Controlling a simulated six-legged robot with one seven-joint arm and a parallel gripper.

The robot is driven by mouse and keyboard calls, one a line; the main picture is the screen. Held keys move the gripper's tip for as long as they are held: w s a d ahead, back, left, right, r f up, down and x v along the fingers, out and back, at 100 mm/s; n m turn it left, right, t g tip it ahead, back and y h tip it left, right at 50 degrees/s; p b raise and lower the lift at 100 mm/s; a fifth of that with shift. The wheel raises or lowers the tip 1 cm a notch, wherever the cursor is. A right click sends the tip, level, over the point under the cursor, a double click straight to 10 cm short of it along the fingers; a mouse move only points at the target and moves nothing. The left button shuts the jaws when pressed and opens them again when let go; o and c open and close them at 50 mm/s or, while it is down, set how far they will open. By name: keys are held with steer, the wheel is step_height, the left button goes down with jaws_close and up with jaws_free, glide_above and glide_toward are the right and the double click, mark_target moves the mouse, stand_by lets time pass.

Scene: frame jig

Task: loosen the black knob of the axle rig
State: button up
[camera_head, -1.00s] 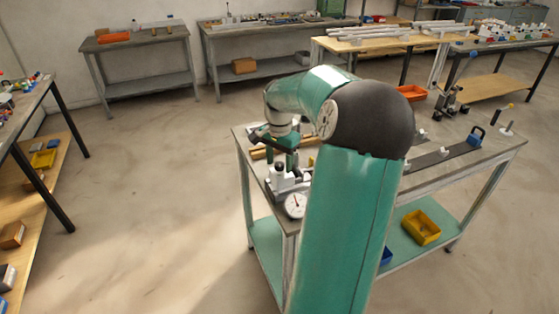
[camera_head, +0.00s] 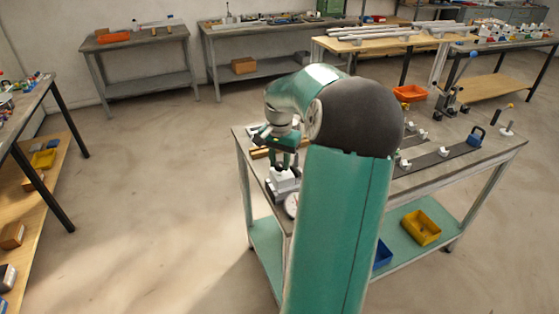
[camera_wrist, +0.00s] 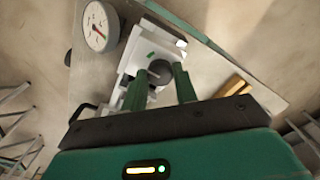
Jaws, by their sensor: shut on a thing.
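The axle rig (camera_head: 283,183) is a pale grey and white block assembly at the near left of the workbench. In the wrist view the rig (camera_wrist: 152,49) lies just beyond my fingers. The black knob (camera_wrist: 160,70) sits on top of it, between my two green fingers. My gripper (camera_wrist: 160,75) is shut on the knob from above. In the head view my gripper (camera_head: 283,163) is down at the rig, and the knob is hidden there. A round white dial gauge (camera_wrist: 97,26) is beside the rig; in the head view my arm partly covers it (camera_head: 291,204).
The bench (camera_head: 475,160) also carries a wooden bar (camera_head: 260,153), a long dark rail (camera_head: 440,160) with small white blocks, and a blue-handled piece (camera_head: 475,136). Yellow (camera_head: 421,228) and blue (camera_head: 383,255) bins are on its lower shelf. Open floor lies left of the bench.

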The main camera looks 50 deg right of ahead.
steer(key=n, duration=1.3)
steer(key=shift+n, duration=2.2)
steer(key=o, duration=1)
